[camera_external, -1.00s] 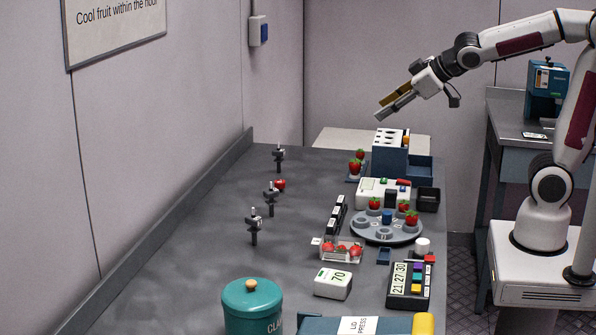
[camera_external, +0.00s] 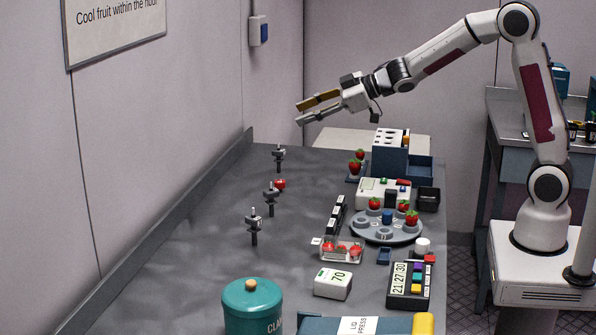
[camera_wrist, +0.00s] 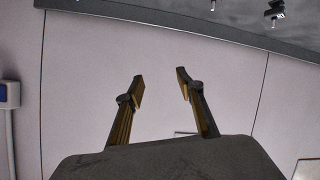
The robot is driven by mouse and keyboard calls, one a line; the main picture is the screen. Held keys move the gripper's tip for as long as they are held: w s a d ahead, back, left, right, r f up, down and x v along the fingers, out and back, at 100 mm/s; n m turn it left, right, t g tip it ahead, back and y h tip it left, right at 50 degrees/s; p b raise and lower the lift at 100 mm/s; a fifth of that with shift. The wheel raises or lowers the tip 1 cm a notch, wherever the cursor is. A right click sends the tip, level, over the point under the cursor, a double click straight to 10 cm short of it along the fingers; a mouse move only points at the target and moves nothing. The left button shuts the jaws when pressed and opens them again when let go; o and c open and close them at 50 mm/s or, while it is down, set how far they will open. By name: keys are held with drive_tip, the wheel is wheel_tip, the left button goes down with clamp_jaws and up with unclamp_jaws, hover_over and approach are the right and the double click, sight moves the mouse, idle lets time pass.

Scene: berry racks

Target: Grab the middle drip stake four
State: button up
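Three dark drip stakes stand upright in a row on the left of the grey bench in the external view. The middle drip stake (camera_external: 270,198) stands between the far stake (camera_external: 279,157) and the near stake (camera_external: 254,227). No number is readable on any of them. My gripper (camera_external: 299,113) is high above the far end of the bench, up and to the right of the stakes. It is open and empty, its fingers apart in the wrist view (camera_wrist: 160,78). Two stakes show at the top edge of the wrist view, one of them (camera_wrist: 274,12) at the right; I cannot tell which they are.
A red berry (camera_external: 280,184) lies close to the middle stake. A round tray (camera_external: 365,233), a clear punnet (camera_external: 342,255) and a blue rack (camera_external: 388,157) stand on the right. A teal canister (camera_external: 252,306) is in front. A wall runs along the left.

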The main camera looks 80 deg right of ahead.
drive_tip(key=w+a+f+n+g+y, duration=0.15)
drive_tip(key=w+f+y, duration=0.3)
drive_tip(key=f, duration=0.45)
drive_tip(key=n+g+y, duration=0.2)
drive_tip(key=n+y, duration=0.1)
drive_tip(key=y, duration=0.1)
approach(279, 192)
drive_tip(key=shift+m, duration=0.25)
drive_tip(key=w, duration=0.1)
drive_tip(key=w+a+f, duration=0.1)
drive_tip(key=w, duration=0.1)
drive_tip(key=shift+w+a+f, duration=0.2)
drive_tip(key=shift+a+f, duration=0.05)
drive_tip(key=shift+a, duration=0.05)
drive_tip(key=shift+s+a+f+y, duration=0.1)
drive_tip(key=shift+s+f+y, duration=0.15)
drive_tip(key=shift+f, duration=0.1)
drive_tip(key=shift+x, duration=1.3)
drive_tip(key=shift+w, duration=0.1)
drive_tip(key=shift+w, duration=0.1)
